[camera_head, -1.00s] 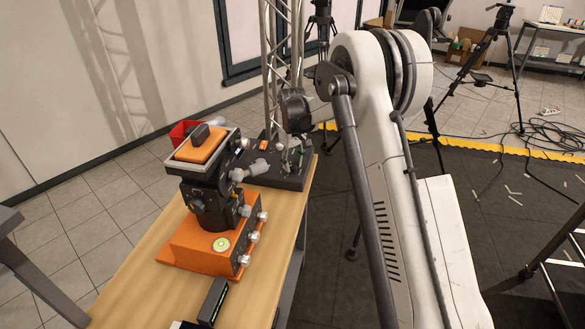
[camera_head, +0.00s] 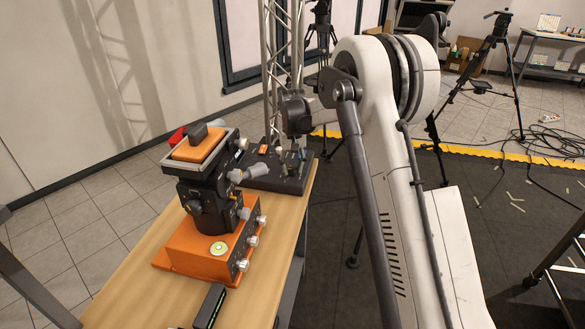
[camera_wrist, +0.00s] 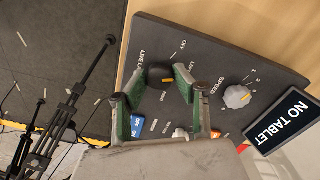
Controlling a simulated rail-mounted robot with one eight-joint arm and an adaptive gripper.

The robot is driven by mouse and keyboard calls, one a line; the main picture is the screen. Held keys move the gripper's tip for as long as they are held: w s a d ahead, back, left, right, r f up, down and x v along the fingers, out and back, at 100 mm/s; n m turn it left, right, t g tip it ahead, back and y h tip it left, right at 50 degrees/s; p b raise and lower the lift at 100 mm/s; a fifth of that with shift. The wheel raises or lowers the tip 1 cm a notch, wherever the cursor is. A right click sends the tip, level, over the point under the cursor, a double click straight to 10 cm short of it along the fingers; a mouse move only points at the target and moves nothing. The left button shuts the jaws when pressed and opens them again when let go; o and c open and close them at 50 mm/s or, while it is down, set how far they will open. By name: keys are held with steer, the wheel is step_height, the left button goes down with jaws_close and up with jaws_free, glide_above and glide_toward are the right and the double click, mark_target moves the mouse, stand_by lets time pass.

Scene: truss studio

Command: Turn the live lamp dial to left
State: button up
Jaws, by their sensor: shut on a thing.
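In the wrist view the live lamp dial (camera_wrist: 157,76) is a dark round knob with a small orange mark on its right side. It sits on a dark control panel (camera_wrist: 215,60) beside the printed words "LIVE LAMP", with "OFF" and another label near it. My gripper (camera_wrist: 151,85) has its two green-padded fingers on either side of the dial and is shut on it. In the head view the panel (camera_head: 262,180) lies at the far end of the wooden bench, and my gripper there is small and partly hidden, so the dial cannot be made out.
A grey speed knob (camera_wrist: 237,96), a blue switch (camera_wrist: 137,126) and a "NO TABLET" screen (camera_wrist: 284,122) are close to my gripper. An orange and black tripod-head device (camera_head: 210,215) stands nearer on the bench (camera_head: 145,285). A metal truss (camera_head: 283,60) rises behind the panel.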

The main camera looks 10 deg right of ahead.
mark_target(293, 169)
steer(key=o, duration=1.1)
steer(key=shift+o, duration=0.2)
step_height(293, 169, up, 12)
